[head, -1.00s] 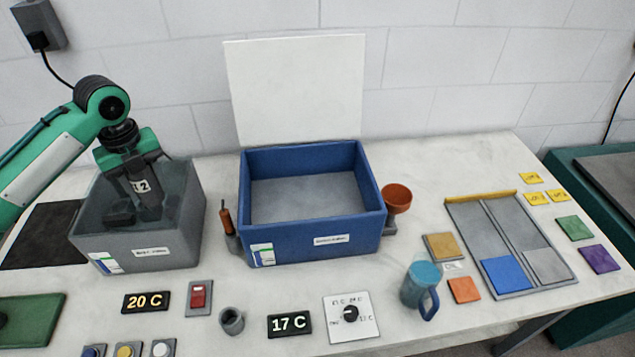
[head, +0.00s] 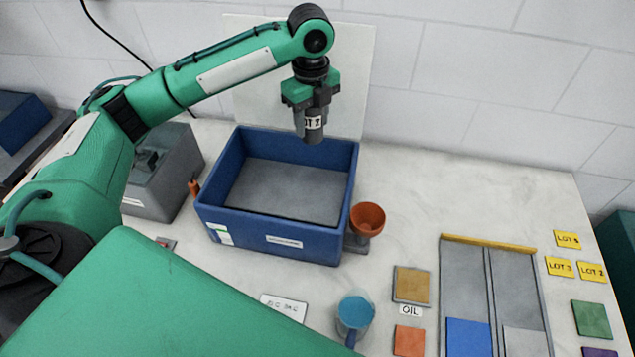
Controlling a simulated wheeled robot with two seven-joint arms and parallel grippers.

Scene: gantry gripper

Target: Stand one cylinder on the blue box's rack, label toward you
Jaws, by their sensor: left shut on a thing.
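My left gripper (head: 312,100) is shut on a dark grey cylinder (head: 312,134). The cylinder hangs upright, with a white label reading "LOT 2", partly covered by the fingers, facing me. My right gripper is not in view.
A grey box (head: 150,204) stands left of the blue box, partly behind my arm. An orange funnel cup (head: 368,218) stands at the blue box's right side. A blue-topped mug (head: 355,312), coloured tiles and a grey tray (head: 463,270) are at the front right.

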